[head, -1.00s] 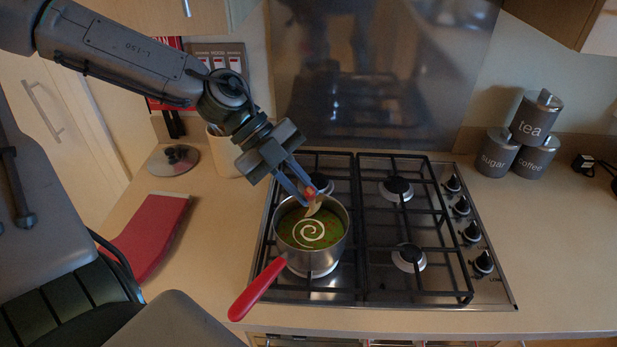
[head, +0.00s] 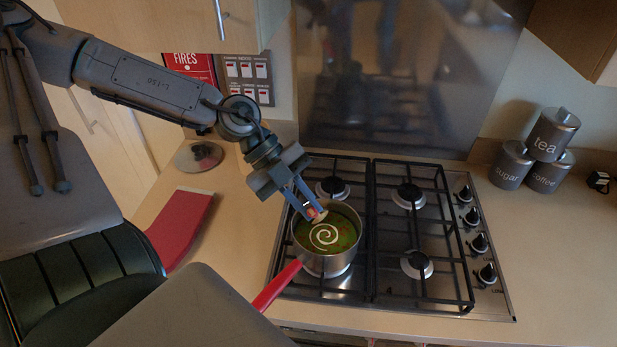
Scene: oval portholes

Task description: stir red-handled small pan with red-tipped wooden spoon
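The small pan (head: 327,262) with a red handle (head: 277,285) stands on the front left burner of the hob. It holds green soup with red bits and a white swirl (head: 324,234). My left gripper (head: 311,212) is at the pan's back left rim, shut on the red-tipped wooden spoon (head: 318,216). Little of the spoon shows between the fingers; its lower end points down at the soup, and I cannot tell how deep it is. My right gripper is not in view.
The gas hob (head: 495,290) has black grates and several knobs on its right. A red board (head: 180,222) and a glass lid (head: 198,156) lie on the left counter. Tea (head: 552,135), sugar (head: 511,166) and coffee canisters (head: 547,172) stand at the right. The right counter front is clear.

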